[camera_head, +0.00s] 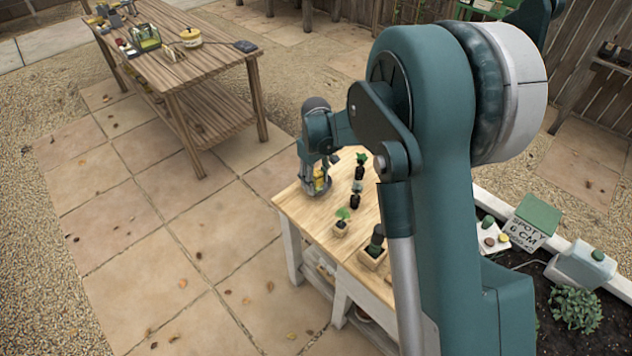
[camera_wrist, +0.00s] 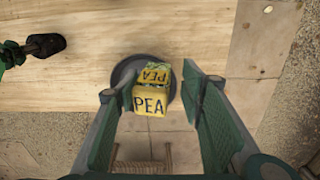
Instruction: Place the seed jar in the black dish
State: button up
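The seed jar is yellow with dark "PEA" lettering; in the wrist view the jar (camera_wrist: 150,100) lies between my finger pads, with a gap on each side. The round black dish (camera_wrist: 124,72) shows behind and around it, near the table edge. The jar appears to stand in the dish, though its base is hidden. My gripper (camera_wrist: 160,90) is open around the jar. In the head view, my gripper (camera_head: 317,180) points down at the far left corner of the wooden potting table, with the yellow jar (camera_head: 320,184) and the dark dish rim (camera_head: 312,194) just beneath.
A slatted table (camera_head: 185,70) with tools stands at far left. A planted bed (camera_head: 575,310) lies right.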

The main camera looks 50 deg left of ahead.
notch_tip(320, 180, up, 12)
jog(key=shift+f+p, duration=0.2)
jog(key=shift+p, duration=0.1)
dwell(0.7)
dwell(0.4)
